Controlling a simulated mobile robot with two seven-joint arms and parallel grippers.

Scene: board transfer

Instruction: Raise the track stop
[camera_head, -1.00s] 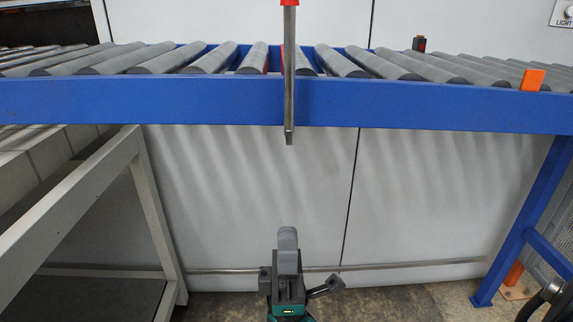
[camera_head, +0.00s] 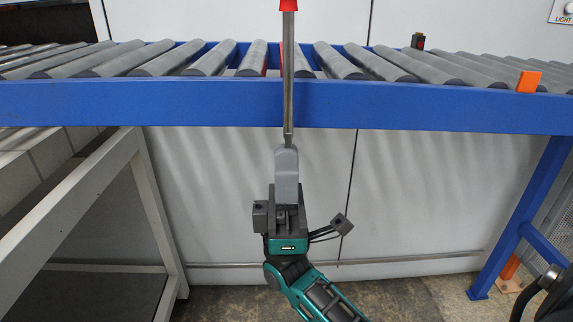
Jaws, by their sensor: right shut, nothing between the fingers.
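The track stop shows as an upright metal bar (camera_head: 288,75) with a red top (camera_head: 288,5), standing in front of the blue rail of the roller track. Its lower end hangs below the rail. My right gripper (camera_head: 287,152) points up from below, shut and empty, with its grey fingertips right at the bar's lower end. I cannot tell whether they touch it. My left gripper is not in view.
The roller track (camera_head: 180,102) with grey rollers spans the whole width. An orange block (camera_head: 529,81) sits on it at the right. A pale frame (camera_head: 150,200) stands at the left, a blue leg (camera_head: 520,225) at the right.

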